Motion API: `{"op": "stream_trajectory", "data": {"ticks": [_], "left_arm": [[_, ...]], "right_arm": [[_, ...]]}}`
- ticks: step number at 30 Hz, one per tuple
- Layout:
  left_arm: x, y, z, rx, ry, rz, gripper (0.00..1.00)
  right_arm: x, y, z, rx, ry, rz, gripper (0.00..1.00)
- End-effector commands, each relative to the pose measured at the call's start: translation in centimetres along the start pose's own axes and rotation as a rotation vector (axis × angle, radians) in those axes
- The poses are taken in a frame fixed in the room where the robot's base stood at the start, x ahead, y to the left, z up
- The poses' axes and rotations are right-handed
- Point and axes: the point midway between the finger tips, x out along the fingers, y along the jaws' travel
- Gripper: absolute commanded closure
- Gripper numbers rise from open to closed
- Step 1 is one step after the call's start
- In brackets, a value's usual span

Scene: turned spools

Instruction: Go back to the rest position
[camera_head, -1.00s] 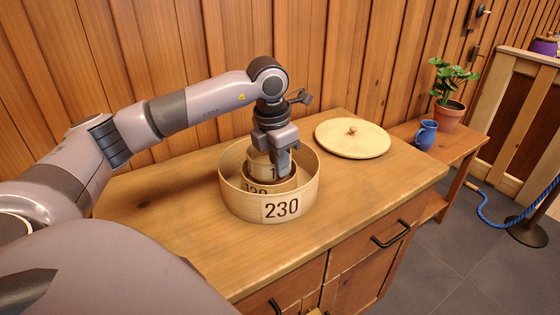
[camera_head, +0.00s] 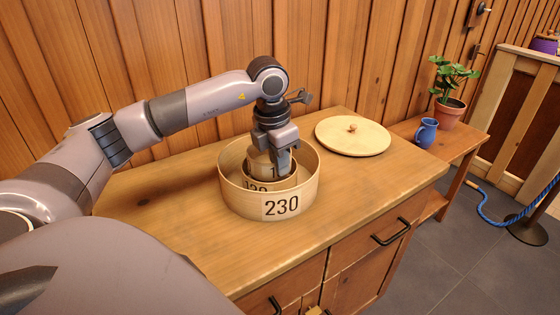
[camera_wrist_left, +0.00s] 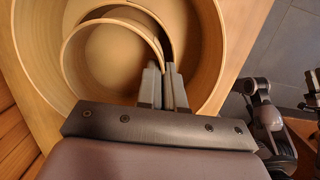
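A large round wooden box marked 230 (camera_head: 240,198) stands open on the cabinet top. A middle-sized round box (camera_head: 256,186), its number partly hidden, sits inside it. A smaller round box (camera_head: 260,163), with only a 1 readable, sits inside that one. My left gripper (camera_head: 283,172) points down into the nest. In the left wrist view its two fingers (camera_wrist_left: 163,88) are close together, with the wall of the smallest box (camera_wrist_left: 66,62) seemingly between them. The fingertips' contact is partly hidden.
A round wooden lid (camera_head: 345,140) with a knob lies behind the boxes to the right. A blue mug (camera_head: 426,134) and a potted plant (camera_head: 449,114) stand on a lower bench (camera_head: 455,160). A plank wall (camera_head: 340,60) rises behind the cabinet top (camera_head: 150,225).

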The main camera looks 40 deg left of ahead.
Motion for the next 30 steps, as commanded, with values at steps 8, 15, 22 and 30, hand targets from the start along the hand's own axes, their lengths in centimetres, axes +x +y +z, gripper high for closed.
{"op": "stream_trajectory", "data": {"ticks": [8, 15, 22, 30], "left_arm": [[-0.02, 0.0, 0.01, 0.0, 0.0, 0.0, 0.63], [0.0, 0.0, 0.0, 0.0, 0.0, 0.0, 0.42], [-0.01, 0.01, 0.0, 0.0, 0.0, 0.0, 0.42], [-0.05, 0.01, 0.0, 0.0, 0.0, 0.0, 0.42]], "right_arm": [[0.0, 0.0, -0.01, 0.0, 0.0, 0.0, 0.67], [0.0, 0.0, -0.01, 0.0, 0.0, 0.0, 0.67], [0.0, 0.0, -0.01, 0.0, 0.0, 0.0, 0.67], [-0.02, 0.0, -0.05, 0.0, 0.0, 0.0, 0.67]]}}
